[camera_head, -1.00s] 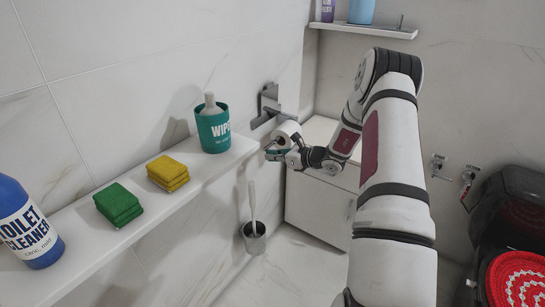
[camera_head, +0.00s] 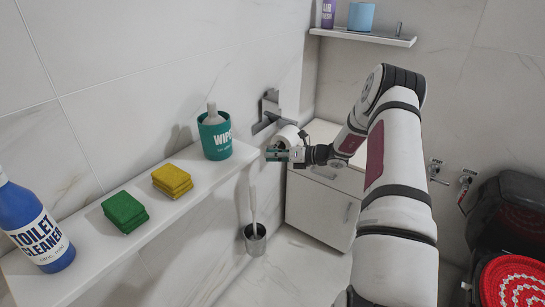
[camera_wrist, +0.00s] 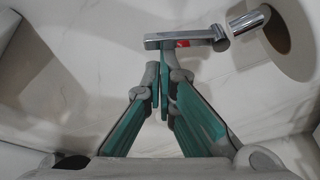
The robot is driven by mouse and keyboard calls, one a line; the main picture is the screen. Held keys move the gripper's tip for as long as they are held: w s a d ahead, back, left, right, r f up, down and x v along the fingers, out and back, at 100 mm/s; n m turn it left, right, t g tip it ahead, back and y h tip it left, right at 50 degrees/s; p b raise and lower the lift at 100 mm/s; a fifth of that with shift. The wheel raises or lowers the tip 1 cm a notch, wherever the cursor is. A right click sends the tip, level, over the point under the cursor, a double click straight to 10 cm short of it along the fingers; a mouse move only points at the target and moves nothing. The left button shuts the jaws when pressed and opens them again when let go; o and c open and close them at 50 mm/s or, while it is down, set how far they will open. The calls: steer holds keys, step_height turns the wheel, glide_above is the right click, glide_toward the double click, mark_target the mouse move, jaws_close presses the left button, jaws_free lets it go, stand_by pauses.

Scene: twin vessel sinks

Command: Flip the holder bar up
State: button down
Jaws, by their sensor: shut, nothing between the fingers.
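The chrome paper holder (camera_head: 269,106) is on the left wall beyond the shelf, with a white paper roll (camera_head: 291,136) hanging at it. In the wrist view its flat metal bar (camera_wrist: 200,36) lies across the top, with a small red mark, and a round chrome rod (camera_wrist: 248,21) runs toward the core of the roll (camera_wrist: 298,30). My gripper (camera_head: 272,154), with green fingers, is just below and in front of the roll. In the wrist view my gripper (camera_wrist: 164,66) is shut and empty, its tips at the bar's lower edge; I cannot tell whether they touch.
A white shelf (camera_head: 100,262) on the left carries a blue cleaner bottle (camera_head: 38,232), green sponges (camera_head: 124,211), yellow sponges (camera_head: 172,179) and a teal wipes tub (camera_head: 216,142). A toilet brush (camera_head: 254,233) stands below. A white cabinet (camera_head: 318,212) is behind my arm.

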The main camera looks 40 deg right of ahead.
steer(key=r+m+y, duration=0.1)
steer(key=m, duration=0.1)
steer(key=d+r+m+y, duration=0.1)
steer(key=m, duration=0.1)
steer(key=r+m+y, duration=0.1)
steer(key=m, duration=0.2)
steer(key=shift+w+d+r+t+b, duration=0.35)
steer(key=shift+d+t, duration=0.05)
steer(key=s+a+p, duration=0.2)
steer(key=a, duration=0.2)
steer(key=v, duration=0.9)
steer(key=shift+d+f, duration=0.45)
steer(key=shift+d, duration=0.05)
